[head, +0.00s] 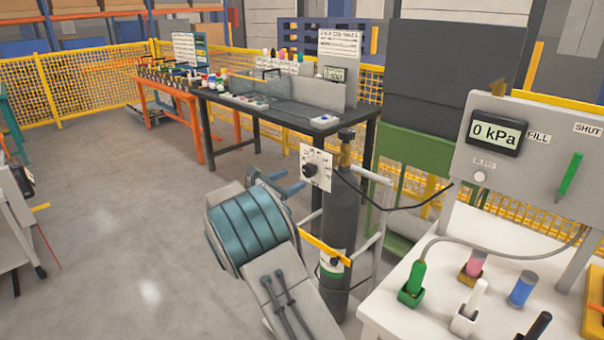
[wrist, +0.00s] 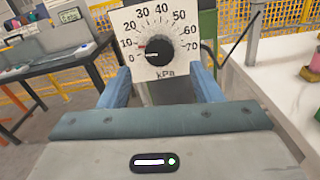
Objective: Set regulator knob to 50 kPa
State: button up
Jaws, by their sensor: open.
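The regulator knob (wrist: 158,51) is a black round knob on a white dial plate (wrist: 126,22) marked 0 to 70 kPa. Its white pointer line faces left, near the low end between 0 and 10. In the head view the knob (head: 311,169) and plate sit beside the neck of a dark gas cylinder (head: 340,208). My gripper (wrist: 160,68) is open, with one blue finger below each side of the plate in the wrist view. The knob appears in front of the fingers, with nothing between them. A display (head: 495,132) reads 0 kPa.
A panel at right carries a green lever (head: 570,177) between FILL and SHUT. Below it a white table (head: 420,316) holds several coloured pieces in holders. A dark hose (head: 400,208) runs from the regulator to the right. A black workbench (head: 275,112) stands behind.

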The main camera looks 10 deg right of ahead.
aim_at(306, 172)
jog(key=x, duration=0.6)
jog(key=shift+w+d, duration=0.25)
jog(key=shift+d, duration=0.05)
jog(key=c, duration=1)
jog(key=shift+a, duration=0.15)
